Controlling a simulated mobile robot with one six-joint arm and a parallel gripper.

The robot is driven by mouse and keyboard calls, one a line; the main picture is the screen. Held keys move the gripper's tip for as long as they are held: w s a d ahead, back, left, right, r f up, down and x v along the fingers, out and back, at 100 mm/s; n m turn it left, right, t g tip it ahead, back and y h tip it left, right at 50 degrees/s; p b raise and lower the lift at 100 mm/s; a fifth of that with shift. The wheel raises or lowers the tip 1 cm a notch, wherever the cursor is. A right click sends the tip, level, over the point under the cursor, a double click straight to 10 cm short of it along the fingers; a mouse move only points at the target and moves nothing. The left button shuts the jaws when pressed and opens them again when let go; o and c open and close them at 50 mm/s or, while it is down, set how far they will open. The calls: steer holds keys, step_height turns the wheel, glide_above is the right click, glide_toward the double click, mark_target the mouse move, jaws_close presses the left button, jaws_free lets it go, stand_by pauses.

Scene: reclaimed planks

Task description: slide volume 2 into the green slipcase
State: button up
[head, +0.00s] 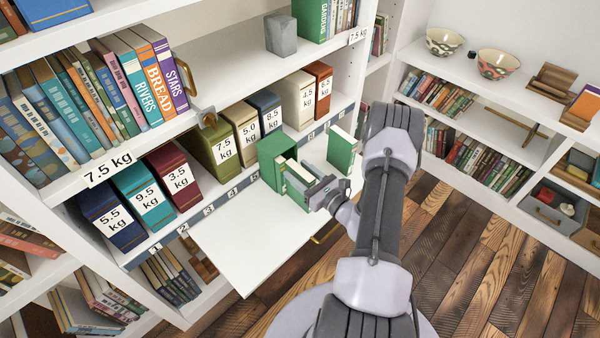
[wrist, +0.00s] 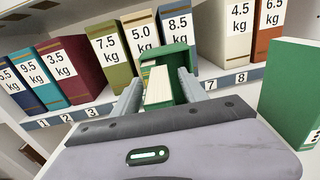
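The green slipcase (head: 270,163) stands on the white pull-out board, with its open side toward my gripper; it also shows in the wrist view (wrist: 181,58). My gripper (head: 318,190) is shut on a green book with cream pages (wrist: 158,88), which I take to be volume 2, though no number is readable. The book stands upright between the fingers, its far end at the slipcase mouth; how far inside it is, I cannot tell. Cream pages beside it suggest another volume in the case. Another green book (head: 341,150) stands apart to the right, also in the wrist view (wrist: 295,92).
The white board (head: 250,235) is bare in front and to the left of the slipcase. Weight-labelled boxes (head: 180,178) stand behind on the numbered shelf. A grey block (head: 280,35) sits on the shelf above. Bookshelves line the right wall.

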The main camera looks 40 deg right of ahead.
steer(key=s+p, duration=0.4)
steer(key=s, duration=1.3)
steer(key=shift+s+d, duration=0.15)
steer(key=shift+s, duration=0.05)
